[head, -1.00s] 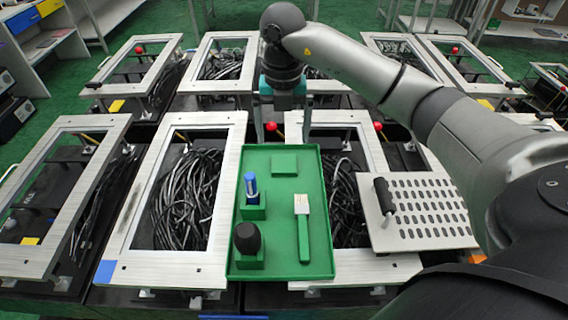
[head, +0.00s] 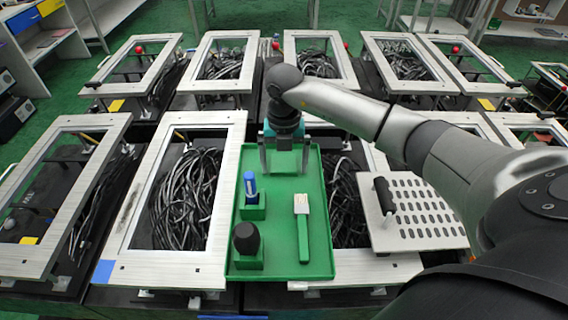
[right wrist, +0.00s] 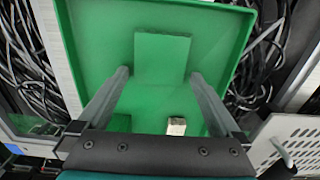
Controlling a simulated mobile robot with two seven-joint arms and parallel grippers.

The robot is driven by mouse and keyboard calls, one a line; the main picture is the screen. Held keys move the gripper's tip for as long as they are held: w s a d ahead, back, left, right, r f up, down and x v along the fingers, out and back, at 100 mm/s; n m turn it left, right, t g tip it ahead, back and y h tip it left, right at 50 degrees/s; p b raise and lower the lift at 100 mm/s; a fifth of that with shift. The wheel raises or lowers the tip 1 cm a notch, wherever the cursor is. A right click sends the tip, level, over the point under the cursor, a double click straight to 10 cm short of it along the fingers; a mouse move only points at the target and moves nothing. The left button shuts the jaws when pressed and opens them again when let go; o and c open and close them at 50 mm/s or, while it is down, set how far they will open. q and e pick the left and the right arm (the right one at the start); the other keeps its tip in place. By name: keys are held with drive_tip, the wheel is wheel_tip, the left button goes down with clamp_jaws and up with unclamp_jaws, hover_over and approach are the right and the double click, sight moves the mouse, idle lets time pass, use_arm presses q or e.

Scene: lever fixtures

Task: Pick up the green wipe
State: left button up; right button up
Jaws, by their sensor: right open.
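The green wipe (head: 285,163) is a flat green block lying at the far end of the green tray (head: 287,262). It also shows in the right wrist view (right wrist: 162,55), lying flat in the tray. My right gripper (head: 284,172) is open and points down over the wipe, with one finger to each side of it in the picture. In the right wrist view the fingertips (right wrist: 159,75) frame the near part of the wipe, with nothing between them gripped. I cannot tell the exact height of the fingertips above the tray. My left gripper is out of view.
The tray also holds a blue-capped item (head: 250,186) in a green holder, a black rounded knob (head: 247,238) and a green-handled brush (head: 302,228). A perforated metal plate with a black handle (head: 415,215) sits right of the tray. Metal frames with black cables surround it.

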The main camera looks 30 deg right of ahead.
sight(284, 168)
drive_tip(key=shift+c, duration=0.2)
drive_tip(key=c, duration=1.1)
drive_tip(key=shift+r, duration=0.1)
wheel_tip(284, 168, up, 20)
drive_tip(key=shift+f+p, duration=0.1)
drive_tip(key=shift+p, duration=0.95)
drive_tip(key=o, duration=0.8)
drive_tip(key=c, duration=0.7)
